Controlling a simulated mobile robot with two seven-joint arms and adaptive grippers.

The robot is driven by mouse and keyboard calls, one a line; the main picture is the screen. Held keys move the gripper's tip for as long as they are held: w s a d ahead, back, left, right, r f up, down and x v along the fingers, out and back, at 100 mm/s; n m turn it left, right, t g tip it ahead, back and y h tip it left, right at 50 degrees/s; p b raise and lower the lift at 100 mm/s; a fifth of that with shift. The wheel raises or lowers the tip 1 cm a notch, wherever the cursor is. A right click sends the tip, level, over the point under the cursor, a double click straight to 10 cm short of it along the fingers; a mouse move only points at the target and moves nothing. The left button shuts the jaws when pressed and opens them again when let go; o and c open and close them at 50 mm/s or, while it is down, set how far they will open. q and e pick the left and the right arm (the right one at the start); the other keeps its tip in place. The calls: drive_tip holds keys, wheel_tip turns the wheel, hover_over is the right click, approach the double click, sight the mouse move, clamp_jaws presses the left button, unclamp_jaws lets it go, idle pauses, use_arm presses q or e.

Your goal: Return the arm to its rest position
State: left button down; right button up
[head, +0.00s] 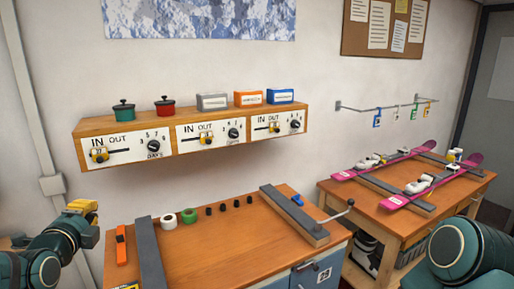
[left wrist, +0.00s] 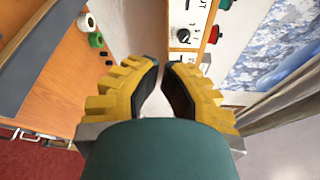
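My left gripper (head: 82,207) shows at the left of the head view, raised in front of the wall and left of the near bench. Its yellow fingers also show in the left wrist view (left wrist: 160,66), with a gap between their dark pads and nothing held. My left arm (head: 60,245) comes in from the lower left corner. A rounded teal part of my right arm (head: 470,250) shows at the lower right; my right gripper is out of view.
The near bench (head: 240,250) holds tape rolls (head: 189,215), grey bars and an orange tool (head: 121,245). A wall shelf (head: 190,135) with dials carries pots and boxes. Pink skis (head: 405,190) lie on the right bench. Space around the left gripper looks free.

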use_arm(q)
drive_tip(key=w+d+f+n+g+h, duration=0.1)
drive_tip(key=d+f+n+g+h, duration=0.15)
drive_tip(key=d+f, duration=0.4)
drive_tip(key=d+f+n+g+h, duration=0.1)
drive_tip(key=d+f+n+g, duration=0.2)
drive_tip(key=f, duration=0.7)
drive_tip(key=w+d+f+n+g+h, duration=0.1)
drive_tip(key=d+f+n, duration=0.35)
drive_tip(key=f, duration=0.45)
drive_tip(key=s+d+f+n+g+h, duration=0.2)
drive_tip(key=s+d+f+n+g, duration=0.6)
drive_tip(key=s+d+f, duration=0.8)
drive_tip(key=shift+s+f+n+h, duration=0.15)
drive_tip(key=shift+f+n+h, duration=0.2)
drive_tip(key=shift+f+n, duration=0.5)
drive_tip(key=shift+f, duration=0.1)
